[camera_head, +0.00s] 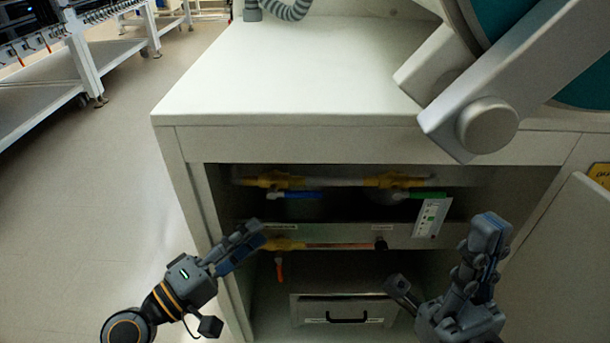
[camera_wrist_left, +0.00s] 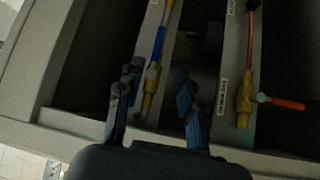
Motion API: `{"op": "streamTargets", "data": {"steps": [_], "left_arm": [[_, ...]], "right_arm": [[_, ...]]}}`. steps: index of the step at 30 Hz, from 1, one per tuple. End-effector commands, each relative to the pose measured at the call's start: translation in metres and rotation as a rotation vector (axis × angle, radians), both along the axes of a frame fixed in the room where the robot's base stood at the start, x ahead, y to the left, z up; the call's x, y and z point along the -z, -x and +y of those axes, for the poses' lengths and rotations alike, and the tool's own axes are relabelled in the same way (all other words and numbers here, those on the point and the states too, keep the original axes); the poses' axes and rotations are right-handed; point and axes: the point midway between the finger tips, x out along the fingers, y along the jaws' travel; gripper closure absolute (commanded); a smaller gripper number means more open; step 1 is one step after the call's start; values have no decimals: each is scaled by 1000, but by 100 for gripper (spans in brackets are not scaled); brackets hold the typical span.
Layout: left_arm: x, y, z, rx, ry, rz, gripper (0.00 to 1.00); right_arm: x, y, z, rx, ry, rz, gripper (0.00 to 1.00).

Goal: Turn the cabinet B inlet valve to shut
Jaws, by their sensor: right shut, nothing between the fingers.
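Inside the open cabinet bay, a blue-handled valve (camera_head: 292,195) and a green-handled valve (camera_head: 428,195) sit on the upper pipe, both handles along it. An orange-handled valve (camera_head: 279,268) on the lower pipe has its handle hanging down, across the pipe. The small labels are too blurred to tell which is the cabinet B inlet. My left gripper (camera_head: 253,235) is open at the bay's left side. In the left wrist view, the blue handle (camera_wrist_left: 158,43) shows between its fingers (camera_wrist_left: 157,72), and the orange handle (camera_wrist_left: 287,103) lies to the right. My right gripper (camera_head: 488,232) is shut and empty before the bay's right side.
The white cabinet top (camera_head: 280,80) overhangs the bay. A drawer-like box with a black handle (camera_head: 346,318) sits low inside. A white tag card (camera_head: 431,218) hangs near the green handle. An open door panel (camera_head: 568,255) stands at right.

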Motion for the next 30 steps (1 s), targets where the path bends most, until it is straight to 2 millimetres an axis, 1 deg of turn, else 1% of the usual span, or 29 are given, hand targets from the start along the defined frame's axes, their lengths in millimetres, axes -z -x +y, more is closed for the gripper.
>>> {"op": "streamTargets", "data": {"steps": [5,9,15,18,24,30], "left_arm": [[-8,-16,-17,1,6,-2,64],[-12,-37,-38,0,6,-5,64],[-15,-67,-68,0,6,-4,64],[-17,-78,-80,0,4,-4,64],[-19,-91,-93,-1,2,-3,64],[-19,-94,-96,-1,-1,-2,64]], "right_arm": [[-9,0,0,0,0,0,100],[-15,0,0,-1,0,0,100],[-15,0,0,-1,0,0,100],[-15,0,0,-1,0,0,100],[-13,0,0,-1,0,0,100],[-13,0,0,-1,-1,-1,100]]}}
